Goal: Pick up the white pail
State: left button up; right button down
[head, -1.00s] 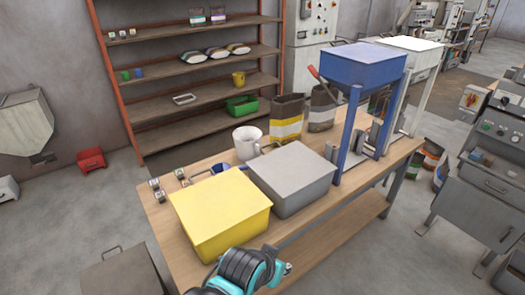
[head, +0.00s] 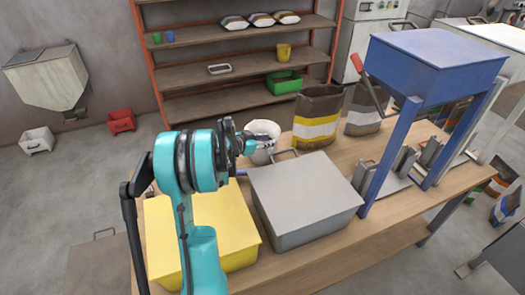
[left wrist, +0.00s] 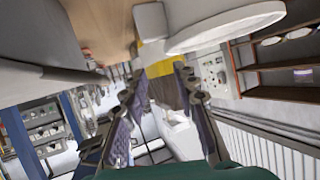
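The white pail (head: 262,128) stands upright on the workbench, behind the grey box and left of the striped bag. My left gripper (head: 266,142) reaches across the front of the pail at the height of its upper part. In the left wrist view the gripper (left wrist: 157,72) has its two fingers apart with nothing between them. The pail's pale rim (left wrist: 225,28) shows there at the top, beyond the right finger. I cannot tell whether the fingers touch the pail. My right gripper is not in view.
A yellow box (head: 228,226) and a grey box (head: 306,200) stand at the bench front. A brown, white and yellow bag (head: 318,118) stands close right of the pail. A blue hopper stand (head: 436,66) rises at the right. Shelves (head: 232,73) are behind.

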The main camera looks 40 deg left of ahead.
pick_arm(q)
jog(key=w+f+b, duration=0.1)
jog(key=w, duration=0.1)
jog(key=w+a+f+b, duration=0.1)
jog(key=w, duration=0.1)
jog(key=w+f+b, duration=0.1)
jog(key=w+f, duration=0.1)
jog(key=shift+w+a+f, duration=0.1)
jog(key=shift+w+a, duration=0.2)
jog(key=shift+w, duration=0.05)
jog(key=shift+s, duration=0.1)
jog(key=shift+c, duration=0.3)
grip_shut()
